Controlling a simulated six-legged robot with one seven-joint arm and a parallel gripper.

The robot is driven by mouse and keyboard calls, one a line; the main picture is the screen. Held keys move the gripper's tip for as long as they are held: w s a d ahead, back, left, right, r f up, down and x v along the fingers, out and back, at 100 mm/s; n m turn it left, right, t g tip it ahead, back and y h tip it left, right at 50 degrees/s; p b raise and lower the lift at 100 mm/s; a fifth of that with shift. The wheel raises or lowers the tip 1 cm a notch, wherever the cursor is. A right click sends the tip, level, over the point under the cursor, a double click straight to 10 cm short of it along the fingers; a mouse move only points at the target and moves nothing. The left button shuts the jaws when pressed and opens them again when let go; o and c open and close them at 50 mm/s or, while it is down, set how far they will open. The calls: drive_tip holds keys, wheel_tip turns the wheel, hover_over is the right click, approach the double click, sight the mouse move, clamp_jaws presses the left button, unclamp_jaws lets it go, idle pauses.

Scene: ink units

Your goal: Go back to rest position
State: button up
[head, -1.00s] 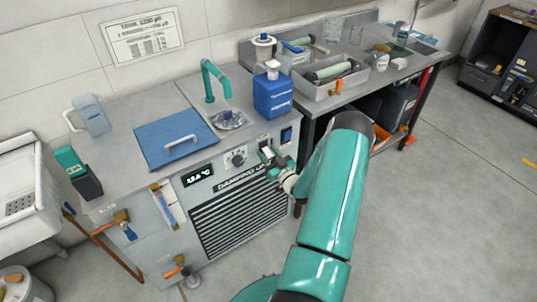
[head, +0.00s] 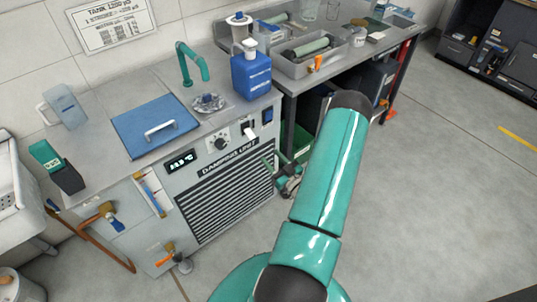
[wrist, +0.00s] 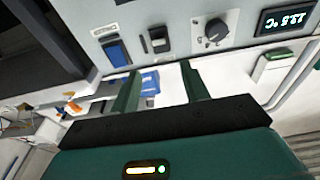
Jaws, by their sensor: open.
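My gripper (head: 277,174) is in front of the right end of the dampening unit (head: 228,193), just right of its louvred grille in the head view. In the wrist view my gripper (wrist: 160,88) shows two green fingers spread apart, with nothing between them. The unit's front panel, with a knob (wrist: 215,31), a blue switch (wrist: 117,52) and a display (wrist: 287,19), lies beyond the fingers. The fingers look clear of the panel. My green arm covers part of the floor and the bench's lower area in the head view.
On the unit stand a blue bottle (head: 251,76), a green tap (head: 191,65), a blue lid (head: 156,125) and a clear jug (head: 64,106). Valves with a copper pipe (head: 117,250) stick out at the lower left. A bench (head: 392,42) stands behind right. The floor (head: 440,200) at right is clear.

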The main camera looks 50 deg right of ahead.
idle(0.5)
drive_tip(key=w+a+r+n+g, duration=0.2)
drive_tip(key=w+r+g, duration=0.1)
drive_tip(key=w+r, duration=0.5)
drive_tip(key=w+a+r+n+g, duration=0.2)
drive_tip(key=w+r+g, duration=0.2)
drive_tip(key=w+r, duration=0.35)
drive_tip(key=a+r+g, duration=0.1)
drive_tip(key=a+r, duration=0.5)
drive_tip(key=r, duration=0.2)
drive_tip(key=s+a+r+m+g, duration=0.1)
drive_tip(key=s+a+r, duration=0.2)
drive_tip(key=a+r, duration=0.3)
drive_tip(key=s+a+r+m+g, duration=0.1)
drive_tip(key=s+a+r+g, duration=0.15)
drive_tip(key=a, duration=0.45)
drive_tip(key=s+a+r+g+y, duration=0.1)
drive_tip(key=s+a+r+y, duration=0.1)
drive_tip(key=s+a, duration=0.5)
drive_tip(key=s+a+r+g+y, duration=0.1)
drive_tip(key=s+a+r+y, duration=0.1)
drive_tip(key=s+a, duration=0.6)
drive_tip(key=shift+s+a+r, duration=0.2)
drive_tip(key=shift+s+r, duration=0.05)
drive_tip(key=shift+s, duration=0.65)
